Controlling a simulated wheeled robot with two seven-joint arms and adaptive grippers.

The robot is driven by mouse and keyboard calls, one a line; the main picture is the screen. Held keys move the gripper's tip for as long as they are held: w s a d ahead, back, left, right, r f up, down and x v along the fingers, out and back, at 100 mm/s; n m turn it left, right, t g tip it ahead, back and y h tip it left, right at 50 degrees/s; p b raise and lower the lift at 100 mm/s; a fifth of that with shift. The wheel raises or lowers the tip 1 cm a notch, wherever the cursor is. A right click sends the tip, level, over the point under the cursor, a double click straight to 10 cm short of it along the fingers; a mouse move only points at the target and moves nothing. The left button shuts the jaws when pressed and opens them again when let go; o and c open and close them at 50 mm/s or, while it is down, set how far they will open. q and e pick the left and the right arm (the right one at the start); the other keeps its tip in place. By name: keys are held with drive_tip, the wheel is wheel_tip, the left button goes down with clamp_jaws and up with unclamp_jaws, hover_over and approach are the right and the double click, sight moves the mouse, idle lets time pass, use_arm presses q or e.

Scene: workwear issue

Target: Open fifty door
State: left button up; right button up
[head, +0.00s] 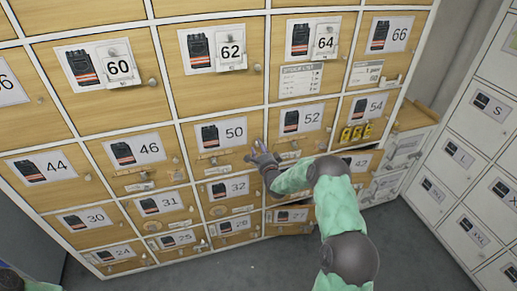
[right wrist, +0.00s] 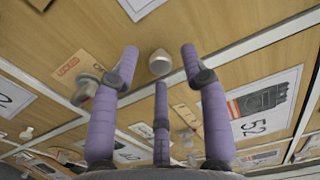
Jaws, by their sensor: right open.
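The fifty door (head: 236,157) is a light wood locker door with a white label reading 50 and a picture of a dark garment. It looks shut, flush with its neighbours. My right gripper (head: 260,150) is at the door's right edge, its three purple fingers spread. In the right wrist view a round pale knob (right wrist: 160,62) lies ahead between the open fingers (right wrist: 161,70), with no clear contact. It appears to be the fifty door's knob; the hand covers that spot in the head view. My left gripper is out of view.
Numbered locker doors surround it, with door 52 (head: 303,118) to the right and door 46 (head: 140,150) to the left. A LOCKED tag (right wrist: 74,65) shows in the right wrist view. White lockers (head: 470,160) stand at the right. Grey floor (head: 270,262) is clear below.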

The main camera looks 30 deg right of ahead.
drive_tip(key=shift+w+d, duration=0.15)
drive_tip(key=shift+w, duration=0.4)
clamp_jaws()
drive_tip(key=shift+s, duration=0.1)
